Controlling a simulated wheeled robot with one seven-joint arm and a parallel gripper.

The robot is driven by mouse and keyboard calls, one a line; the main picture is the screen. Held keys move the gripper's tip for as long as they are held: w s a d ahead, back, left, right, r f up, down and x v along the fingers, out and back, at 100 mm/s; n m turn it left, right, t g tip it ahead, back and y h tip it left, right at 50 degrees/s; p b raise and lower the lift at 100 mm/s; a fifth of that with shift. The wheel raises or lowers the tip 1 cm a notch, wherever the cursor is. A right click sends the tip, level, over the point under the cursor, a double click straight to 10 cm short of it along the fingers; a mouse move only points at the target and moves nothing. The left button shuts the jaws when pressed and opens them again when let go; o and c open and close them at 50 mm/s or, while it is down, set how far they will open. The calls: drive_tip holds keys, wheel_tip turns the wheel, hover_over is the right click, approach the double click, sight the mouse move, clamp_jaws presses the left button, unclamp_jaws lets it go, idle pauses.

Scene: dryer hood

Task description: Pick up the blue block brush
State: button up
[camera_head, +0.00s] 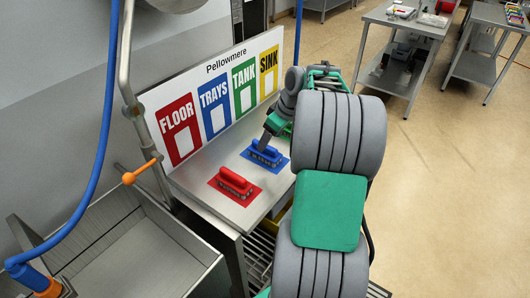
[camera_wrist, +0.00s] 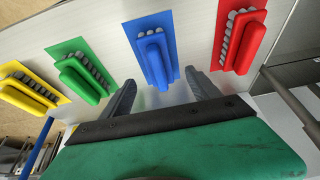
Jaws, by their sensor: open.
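The blue block brush (camera_head: 265,153) lies on a blue mat on the steel counter. It also shows in the wrist view (camera_wrist: 154,58), just ahead of the fingers and roughly in line with the gap between them. My gripper (camera_wrist: 162,88) is open and empty, with one finger to each side of the near end of the blue brush. In the head view my gripper (camera_head: 267,140) is at the blue brush, and my arm hides part of the counter. I cannot tell the exact height gap between fingers and brush.
A red brush (camera_head: 235,181) lies on a red mat beside the blue one. Green (camera_wrist: 82,77) and yellow (camera_wrist: 28,88) brushes lie on the other side. A labelled board (camera_head: 215,90) stands behind. A sink basin (camera_head: 120,250) and blue hose (camera_head: 103,150) are at left.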

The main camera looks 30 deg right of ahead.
drive_tip(key=p+x, duration=0.1)
drive_tip(key=x, duration=0.2)
drive_tip(key=p+x, duration=0.1)
drive_tip(key=x, duration=0.3)
drive_tip(key=shift+w+d+f, duration=0.1)
drive_tip(key=shift+d+f, duration=0.1)
drive_tip(key=shift+f, duration=0.1)
drive_tip(key=shift+c, duration=0.3)
drive_tip(key=c, duration=1.4)
drive_tip(key=shift+r, duration=0.15)
drive_tip(key=shift+c, duration=0.2)
drive_tip(key=shift+r, duration=0.2)
wheel_tip(320, 180, up, 2)
drive_tip(key=shift+r+b, duration=0.25)
drive_tip(key=shift+b, duration=0.65)
drive_tip(key=s+a+r+b, duration=0.3)
drive_tip(key=s+a+r, duration=0.4)
drive_tip(key=a+r, duration=0.3)
drive_tip(key=shift+s+a, duration=0.15)
drive_tip(key=shift+a, duration=0.9)
